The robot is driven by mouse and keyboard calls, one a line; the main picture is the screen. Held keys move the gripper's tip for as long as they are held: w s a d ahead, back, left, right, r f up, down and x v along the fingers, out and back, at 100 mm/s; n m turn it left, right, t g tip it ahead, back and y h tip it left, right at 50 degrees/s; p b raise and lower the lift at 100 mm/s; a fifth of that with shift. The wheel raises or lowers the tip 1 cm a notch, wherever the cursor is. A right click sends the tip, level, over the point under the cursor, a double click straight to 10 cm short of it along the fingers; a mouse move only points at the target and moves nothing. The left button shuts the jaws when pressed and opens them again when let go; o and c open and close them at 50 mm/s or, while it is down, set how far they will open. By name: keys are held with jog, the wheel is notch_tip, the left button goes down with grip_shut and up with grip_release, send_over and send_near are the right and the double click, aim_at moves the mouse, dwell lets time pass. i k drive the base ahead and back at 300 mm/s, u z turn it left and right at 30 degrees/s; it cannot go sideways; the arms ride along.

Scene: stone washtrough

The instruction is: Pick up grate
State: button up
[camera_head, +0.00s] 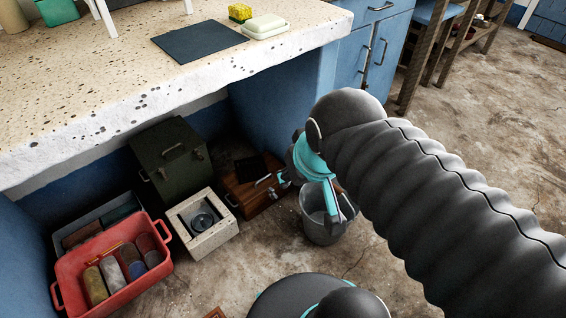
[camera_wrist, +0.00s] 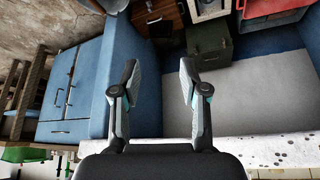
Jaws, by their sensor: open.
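I cannot surely make out the grate. A pale stone block (camera_head: 226,232) on the floor has a dark square recess holding a round grey fitting (camera_head: 202,221), which may be a drain or grate. The block shows partly at the top of the wrist view (camera_wrist: 228,8). A small dark flat piece lies on a wooden box (camera_head: 236,192); I cannot tell what it is. My gripper (camera_head: 308,199) hangs to the right of the box, near the bucket. In the wrist view my gripper (camera_wrist: 157,78) is open, with nothing between its fingers.
A red crate (camera_head: 66,272) with several rolls stands left of the block. A dark green case (camera_head: 170,160) is behind it. A grey bucket (camera_head: 322,230) stands under my gripper. The speckled counter (camera_head: 110,75) overhangs these things. Floor at right is mostly clear.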

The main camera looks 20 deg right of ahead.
aim_at(242, 166)
jog(key=u, duration=3.8)
jog(key=k, duration=2.8)
jog(key=z, duration=0.75)
jog(key=i, duration=0.5)
jog(key=u, duration=0.1)
